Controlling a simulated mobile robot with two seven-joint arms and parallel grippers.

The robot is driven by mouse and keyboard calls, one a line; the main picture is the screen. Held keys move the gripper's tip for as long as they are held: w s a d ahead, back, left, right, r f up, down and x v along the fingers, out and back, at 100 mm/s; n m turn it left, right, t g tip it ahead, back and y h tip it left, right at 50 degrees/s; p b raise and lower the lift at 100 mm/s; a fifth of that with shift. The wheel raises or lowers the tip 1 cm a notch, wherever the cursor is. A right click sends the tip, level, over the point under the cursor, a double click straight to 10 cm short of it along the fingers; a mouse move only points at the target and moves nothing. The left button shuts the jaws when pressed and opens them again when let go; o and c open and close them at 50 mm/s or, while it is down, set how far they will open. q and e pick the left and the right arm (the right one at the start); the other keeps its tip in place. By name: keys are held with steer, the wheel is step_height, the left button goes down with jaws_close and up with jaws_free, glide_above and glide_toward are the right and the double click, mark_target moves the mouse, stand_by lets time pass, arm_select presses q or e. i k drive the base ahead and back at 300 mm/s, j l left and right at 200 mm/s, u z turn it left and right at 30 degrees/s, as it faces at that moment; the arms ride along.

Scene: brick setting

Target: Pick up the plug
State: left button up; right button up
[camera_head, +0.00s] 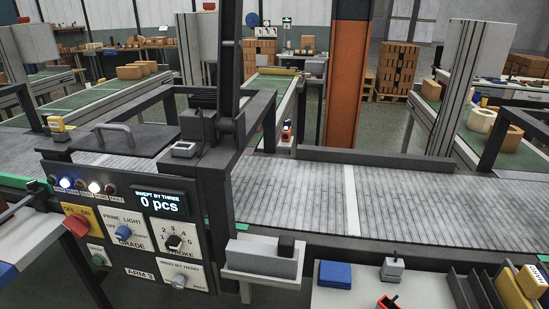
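No thing in view is clearly marked as the plug, and I cannot tell which small part it is. A small grey piece with a dark top (392,268) stands on the white work surface (345,298) at the lower right. A black-and-red piece (388,302) lies nearer, partly cut off by the bottom edge. Neither of my grippers can be made out in this view.
A slatted conveyor (420,208) runs across the middle. A control panel (130,230) reading "0 pcs" stands at the left. A blue box (335,274), dark dividers (465,290) and a yellow part (532,281) share the lower right. An orange pillar (347,80) rises behind.

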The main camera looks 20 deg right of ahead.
mark_target(395, 266)
steer(key=l+z, duration=0.15)
steer(key=z, duration=1.3)
